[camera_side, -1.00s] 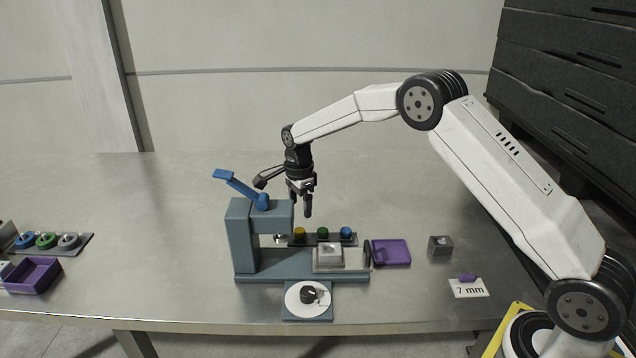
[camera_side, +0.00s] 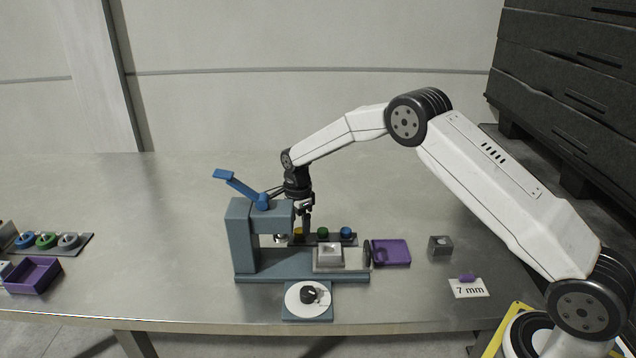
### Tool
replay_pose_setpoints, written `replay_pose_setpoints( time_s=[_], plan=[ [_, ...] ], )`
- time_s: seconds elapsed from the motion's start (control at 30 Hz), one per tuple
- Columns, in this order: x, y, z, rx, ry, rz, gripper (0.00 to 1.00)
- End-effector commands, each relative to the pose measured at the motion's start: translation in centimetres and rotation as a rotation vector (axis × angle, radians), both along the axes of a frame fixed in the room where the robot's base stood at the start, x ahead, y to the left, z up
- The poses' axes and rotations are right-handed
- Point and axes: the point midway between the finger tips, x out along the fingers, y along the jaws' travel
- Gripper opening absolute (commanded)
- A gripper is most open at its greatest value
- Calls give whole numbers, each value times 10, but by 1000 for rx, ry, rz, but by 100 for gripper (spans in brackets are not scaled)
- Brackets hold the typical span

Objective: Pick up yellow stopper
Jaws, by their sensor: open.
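The yellow stopper (camera_side: 298,231) stands at the left part of a dark rack behind the blue-grey press, partly hidden by my gripper. My gripper (camera_side: 303,226) points down at the yellow stopper, with its fingers open and at about the stopper's height. Its left side is partly hidden behind the press head. I cannot tell whether the fingers are around the stopper or just above it. A green stopper (camera_side: 323,232) and a blue stopper (camera_side: 346,232) stand to its right in the same rack (camera_side: 335,242).
The press (camera_side: 241,235) with a blue lever (camera_side: 238,185) stands in front of the rack. A purple tray (camera_side: 391,252), a grey block (camera_side: 440,246) and a "7 mm" card (camera_side: 468,289) lie to the right. A purple bin (camera_side: 33,276) and a ring rack (camera_side: 78,243) are far left.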

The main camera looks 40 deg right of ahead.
Motion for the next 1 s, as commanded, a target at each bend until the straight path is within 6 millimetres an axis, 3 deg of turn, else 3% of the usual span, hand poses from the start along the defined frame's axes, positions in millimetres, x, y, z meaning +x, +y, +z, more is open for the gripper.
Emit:
replay_pose_setpoints(
  time_s=[0.23,0.73,0.77,1.0],
  plan=[
    [0,0,-21,1,-1,0,84],
    [0,0,-22,1,-1,0,84],
    [0,0,-22,1,-1,0,81],
    [0,0,-22,1,-1,0,5]
  ],
)
